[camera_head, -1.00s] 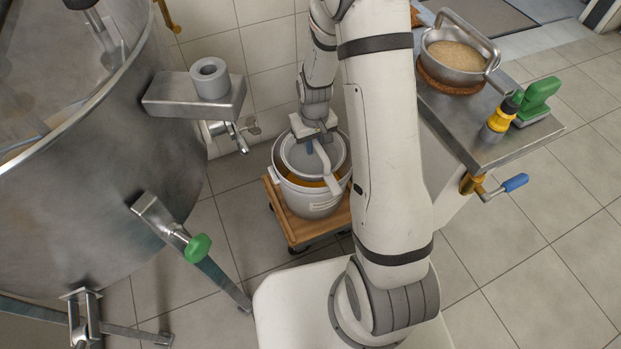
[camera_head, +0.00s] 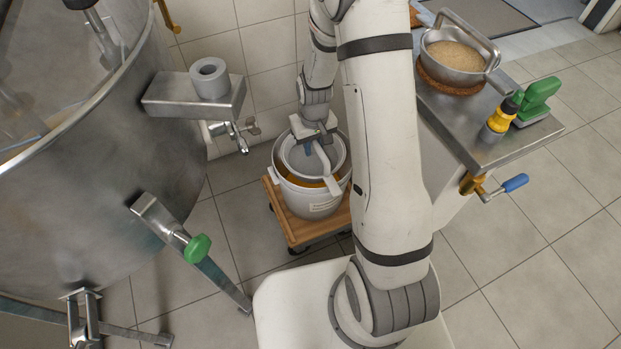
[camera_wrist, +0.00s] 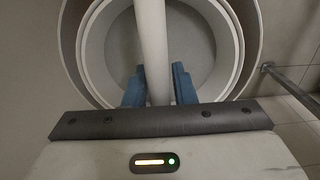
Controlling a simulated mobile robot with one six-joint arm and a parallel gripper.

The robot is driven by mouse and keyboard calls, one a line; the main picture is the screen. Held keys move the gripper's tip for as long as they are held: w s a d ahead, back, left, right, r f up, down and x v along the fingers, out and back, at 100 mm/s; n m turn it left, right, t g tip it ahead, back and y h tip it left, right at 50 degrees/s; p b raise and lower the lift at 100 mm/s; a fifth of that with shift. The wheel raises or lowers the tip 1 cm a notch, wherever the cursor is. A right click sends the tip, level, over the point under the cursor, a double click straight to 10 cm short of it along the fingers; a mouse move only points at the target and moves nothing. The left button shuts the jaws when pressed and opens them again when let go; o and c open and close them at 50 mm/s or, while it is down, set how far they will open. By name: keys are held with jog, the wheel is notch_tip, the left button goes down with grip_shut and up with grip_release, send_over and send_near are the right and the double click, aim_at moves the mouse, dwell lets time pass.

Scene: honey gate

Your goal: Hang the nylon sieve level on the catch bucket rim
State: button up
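The pale round nylon sieve (camera_head: 298,160) sits in the mouth of the white catch bucket (camera_head: 312,205) and looks about level. Its light handle strip runs across and ends near the bucket's front rim; contact of every support with the rim is too small to tell. An amber band shows between sieve and bucket. My gripper (camera_head: 308,149) is low over the sieve. In the wrist view, its blue fingers (camera_wrist: 158,85) stand apart on either side of the pale handle (camera_wrist: 152,40), with narrow gaps. The far side of the bucket is partly hidden by my gripper.
The bucket stands on a wooden dolly (camera_head: 300,232). A large steel tank (camera_head: 110,190) with a shelf (camera_head: 165,98) and valve (camera_head: 235,132) is at left. At right a steel bench (camera_head: 470,135) holds a pan (camera_head: 458,58) and green-handled tool (camera_head: 538,98). Tiled floor is clear at right.

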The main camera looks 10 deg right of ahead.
jog(key=shift+o, duration=0.4)
jog(key=shift+r, duration=0.2)
jog(key=shift+r+p, duration=1.3)
jog(key=shift+r, duration=0.2)
jog(key=shift+o, duration=0.2)
jog(key=o, duration=0.5)
jog(key=shift+o, duration=0.3)
jog(key=o, duration=0.4)
jog(key=shift+c, duration=0.2)
jog(key=shift+o, duration=0.5)
